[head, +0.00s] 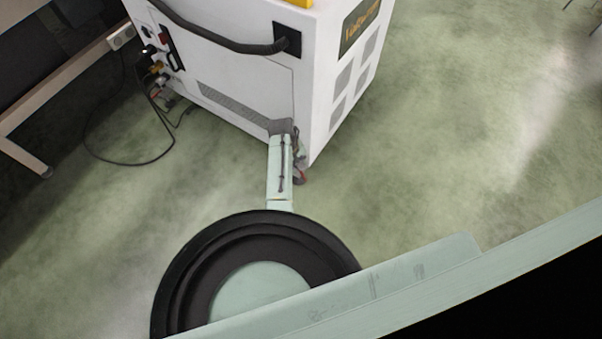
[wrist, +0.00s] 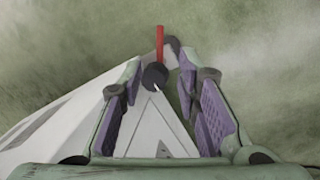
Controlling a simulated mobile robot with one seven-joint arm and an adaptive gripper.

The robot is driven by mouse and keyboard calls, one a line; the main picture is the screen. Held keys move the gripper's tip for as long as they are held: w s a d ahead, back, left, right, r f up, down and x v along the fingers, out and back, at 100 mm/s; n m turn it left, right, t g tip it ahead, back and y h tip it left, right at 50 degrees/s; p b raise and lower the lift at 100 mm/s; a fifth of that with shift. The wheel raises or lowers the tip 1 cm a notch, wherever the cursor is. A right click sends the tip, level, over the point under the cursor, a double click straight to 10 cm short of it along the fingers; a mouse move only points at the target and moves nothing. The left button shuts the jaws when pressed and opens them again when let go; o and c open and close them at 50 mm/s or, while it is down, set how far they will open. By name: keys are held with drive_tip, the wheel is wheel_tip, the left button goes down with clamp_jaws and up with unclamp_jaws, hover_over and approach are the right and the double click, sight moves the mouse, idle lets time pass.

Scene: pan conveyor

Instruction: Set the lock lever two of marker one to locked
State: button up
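In the wrist view, a red lever (wrist: 160,42) stands upright in the picture beyond my fingertips, just above a dark round part (wrist: 155,76). A grey rounded part (wrist: 173,46) is beside it, near the corner of the white cabinet. My gripper (wrist: 159,82) is open, with its purple pads apart on either side of the cabinet corner and the dark round part. Nothing is clasped between the pads. In the head view, a small reddish part (head: 300,180) shows low at the cabinet's near corner.
The white cabinet (head: 318,95) has a black handle (head: 225,42) and stands on green floor. Cables (head: 120,163) run from its left side to the floor. A table (head: 65,70) stands at left. Open floor (head: 470,120) lies to the right.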

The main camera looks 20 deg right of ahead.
sight(303, 175)
drive_tip(key=f+b, duration=0.3)
drive_tip(key=d+f+b, duration=0.1)
drive_tip(key=f+b, duration=0.3)
drive_tip(key=d+f+b, duration=0.1)
drive_tip(key=f+b, duration=0.2)
drive_tip(key=b, duration=0.1)
drive_tip(key=shift+w+f, duration=0.2)
drive_tip(key=shift+f, duration=0.1)
drive_tip(key=shift+c, duration=0.5)
clamp_jaws()
